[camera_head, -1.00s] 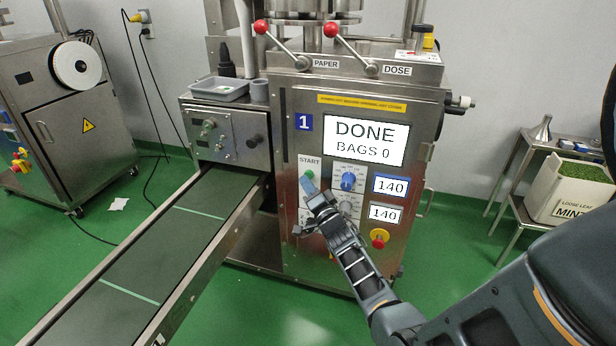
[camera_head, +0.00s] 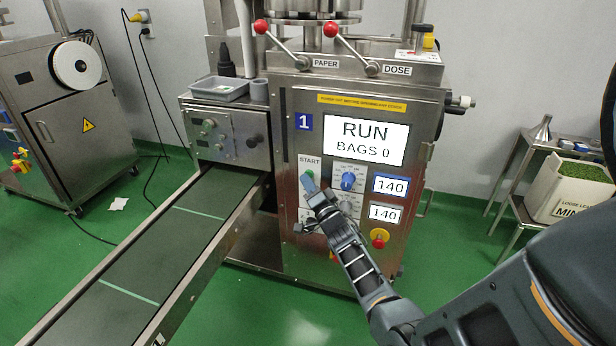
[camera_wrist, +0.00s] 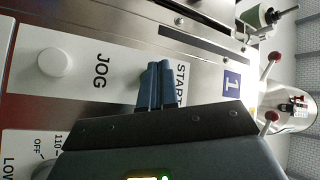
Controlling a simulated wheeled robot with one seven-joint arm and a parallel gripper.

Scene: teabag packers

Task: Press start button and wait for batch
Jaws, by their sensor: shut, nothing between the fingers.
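The packing machine (camera_head: 290,125) stands ahead, marked with a blue 1. Its display (camera_head: 365,140) reads RUN, BAGS 0. The green start button (camera_head: 309,174) shows just above my fingertips on the START plate (camera_head: 309,160). My gripper (camera_head: 310,186) is shut and empty, with its tips at the button; I cannot tell for sure whether they touch it. In the wrist view my gripper (camera_wrist: 165,66) covers the start button beside the START lettering (camera_wrist: 182,80). A white JOG button (camera_wrist: 52,62) sits to the left there.
A leaf bin (camera_head: 565,193) stands on a side table at right.

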